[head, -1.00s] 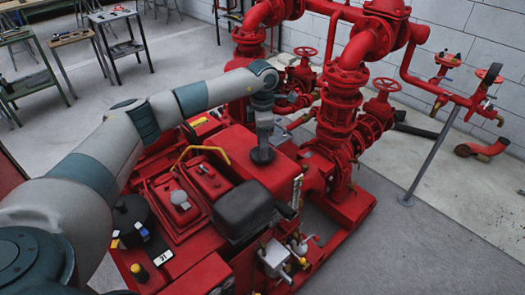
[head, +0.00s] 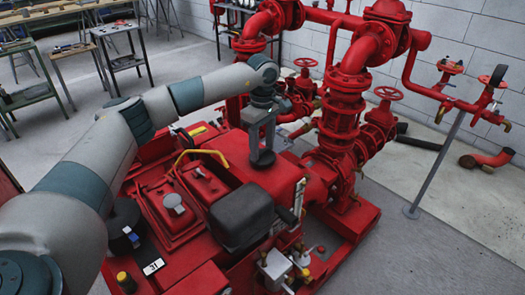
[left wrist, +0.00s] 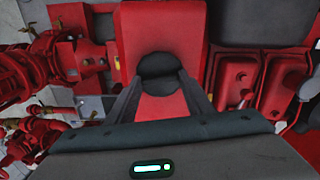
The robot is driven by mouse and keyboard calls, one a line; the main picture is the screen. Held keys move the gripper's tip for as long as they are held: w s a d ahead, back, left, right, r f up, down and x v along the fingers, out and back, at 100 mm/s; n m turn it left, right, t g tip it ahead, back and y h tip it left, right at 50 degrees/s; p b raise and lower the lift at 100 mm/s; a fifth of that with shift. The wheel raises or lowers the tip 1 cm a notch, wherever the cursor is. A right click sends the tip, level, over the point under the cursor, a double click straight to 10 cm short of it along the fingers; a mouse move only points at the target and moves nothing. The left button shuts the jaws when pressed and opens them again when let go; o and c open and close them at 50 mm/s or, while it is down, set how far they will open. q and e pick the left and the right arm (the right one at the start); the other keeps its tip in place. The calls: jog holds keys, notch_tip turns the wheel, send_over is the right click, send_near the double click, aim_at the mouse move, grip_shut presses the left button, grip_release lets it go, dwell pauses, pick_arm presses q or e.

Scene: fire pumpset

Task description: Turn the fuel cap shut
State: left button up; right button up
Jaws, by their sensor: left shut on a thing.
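The fuel cap (head: 263,160) is a round black cap on top of the red tank (head: 228,146) of the pumpset. It also shows in the left wrist view (left wrist: 159,66), near the middle, between my two fingertips. My left gripper (head: 262,154) points straight down from above and is shut on the cap. In the left wrist view its fingers (left wrist: 160,82) reach to either side of the cap. The cap's underside and how far it is turned cannot be seen. My right gripper is not in view.
A black box-shaped part (head: 241,217) and a yellow curved handle (head: 201,154) are close to the cap. Red pipes and valves (head: 342,120) rise to the right. Workbenches (head: 120,45) stand at the back left.

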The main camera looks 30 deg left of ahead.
pick_arm(q)
jog(key=shift+m+b, duration=0.35)
jog(key=shift+m, duration=0.55)
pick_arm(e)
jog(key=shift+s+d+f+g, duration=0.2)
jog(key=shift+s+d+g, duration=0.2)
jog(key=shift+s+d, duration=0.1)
pick_arm(q)
jog(key=o, duration=1.1)
jog(key=shift+c, duration=0.2)
jog(key=shift+r, duration=0.1)
